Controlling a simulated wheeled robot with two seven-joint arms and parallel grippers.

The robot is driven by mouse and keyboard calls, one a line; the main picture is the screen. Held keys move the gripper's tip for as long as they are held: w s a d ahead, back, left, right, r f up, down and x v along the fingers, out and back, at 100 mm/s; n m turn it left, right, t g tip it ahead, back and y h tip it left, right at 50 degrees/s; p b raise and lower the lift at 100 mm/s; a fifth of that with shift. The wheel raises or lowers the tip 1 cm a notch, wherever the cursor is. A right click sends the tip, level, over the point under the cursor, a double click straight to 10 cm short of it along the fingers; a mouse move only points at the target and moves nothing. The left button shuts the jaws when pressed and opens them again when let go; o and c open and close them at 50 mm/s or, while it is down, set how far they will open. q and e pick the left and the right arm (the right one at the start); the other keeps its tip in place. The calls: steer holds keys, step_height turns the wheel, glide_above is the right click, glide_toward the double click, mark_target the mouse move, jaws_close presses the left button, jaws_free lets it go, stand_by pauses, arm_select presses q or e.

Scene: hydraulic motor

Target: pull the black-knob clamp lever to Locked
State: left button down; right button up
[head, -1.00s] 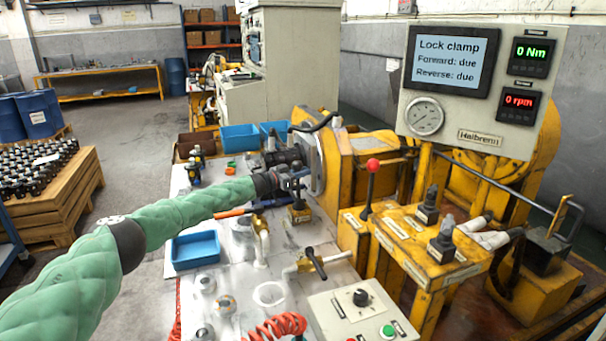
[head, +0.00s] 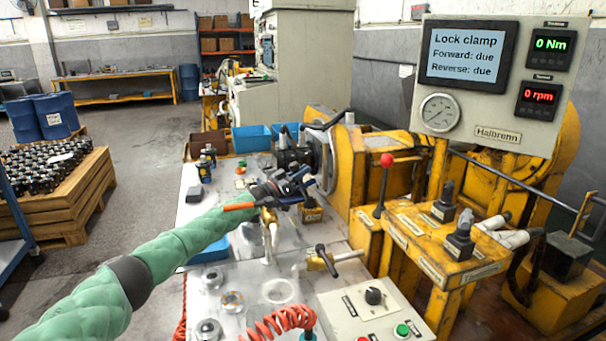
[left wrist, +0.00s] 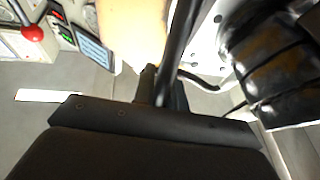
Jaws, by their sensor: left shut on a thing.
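My left gripper (head: 290,188) reaches over the bench in front of the dark hydraulic motor (head: 288,160). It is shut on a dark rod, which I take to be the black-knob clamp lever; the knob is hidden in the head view. In the left wrist view the dark lever rod (left wrist: 180,50) rises from between the jaws (left wrist: 160,95). A small yellow clamp block (head: 312,214) stands just below and right of the gripper. The display (head: 466,56) reads "Lock clamp", with Forward and Reverse due. My right gripper is out of view.
A red-knob lever (head: 384,180) stands on the yellow valve stand to the right. A brass valve (head: 322,261), a red coiled hose (head: 280,325) and a control box (head: 368,310) are at the front. Blue bins (head: 250,138) stand behind. My left arm covers most of a blue tray.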

arm_select(q)
steer(key=c, duration=1.4)
jaws_free()
steer(key=shift+w+a+r, duration=0.15)
steer(key=shift+a+r, duration=0.1)
steer(key=shift+r, duration=0.1)
steer(key=shift+c, duration=0.2)
steer(key=shift+s, duration=0.2)
